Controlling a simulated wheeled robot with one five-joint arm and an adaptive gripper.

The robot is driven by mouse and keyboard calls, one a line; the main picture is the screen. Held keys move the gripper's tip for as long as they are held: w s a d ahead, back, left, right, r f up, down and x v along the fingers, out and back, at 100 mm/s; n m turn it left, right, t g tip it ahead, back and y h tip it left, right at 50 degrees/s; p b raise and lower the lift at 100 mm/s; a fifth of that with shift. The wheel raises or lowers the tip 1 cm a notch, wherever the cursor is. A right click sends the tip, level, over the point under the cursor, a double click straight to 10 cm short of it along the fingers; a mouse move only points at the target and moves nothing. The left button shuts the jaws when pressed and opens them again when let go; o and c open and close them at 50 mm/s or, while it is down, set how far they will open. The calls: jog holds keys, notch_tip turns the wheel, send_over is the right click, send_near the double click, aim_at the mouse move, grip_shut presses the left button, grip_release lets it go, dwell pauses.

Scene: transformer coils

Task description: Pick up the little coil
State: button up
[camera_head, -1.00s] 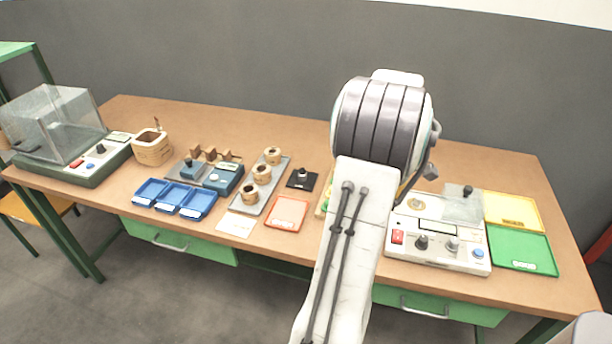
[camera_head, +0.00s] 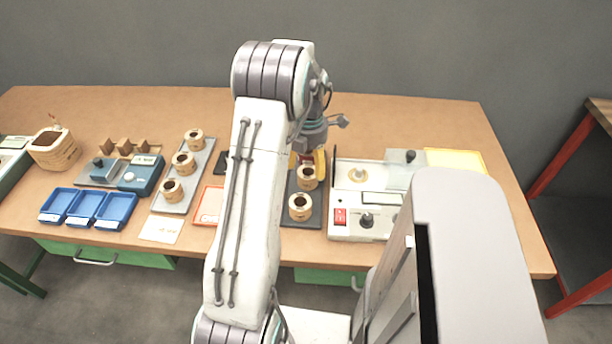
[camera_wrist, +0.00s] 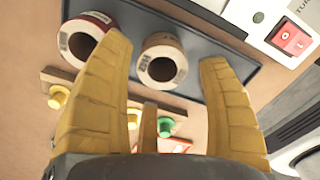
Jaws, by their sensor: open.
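Several small tan coils are in view, and I cannot tell which is the little one. In the head view, one coil (camera_head: 300,207) stands at the front of a dark tray (camera_head: 312,222), with another coil (camera_head: 307,180) behind it. My gripper (camera_head: 307,163) is open above the back part of that tray, its yellow fingers partly hidden. In the wrist view, a coil (camera_wrist: 164,45) shows between and beyond the open fingers of my gripper (camera_wrist: 166,55); nothing is held. A red-banded coil (camera_wrist: 88,22) is partly behind the left finger.
A grey tray (camera_head: 196,170) with three coils stands left of my arm. Blue bins (camera_head: 88,207) are further left. A white device with a red switch (camera_head: 340,217) stands close right of the dark tray. A strip with yellow and green knobs (camera_wrist: 165,126) shows below the coils.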

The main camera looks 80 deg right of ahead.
aim_at(308, 174)
jog(key=shift+w+a+f, duration=0.1)
jog(key=shift+f, duration=1)
jog(key=shift+a+f, duration=0.1)
jog(key=shift+f, duration=0.95)
jog(key=shift+c, duration=0.2)
jog(key=c, duration=1)
jog(key=shift+r, duration=0.15)
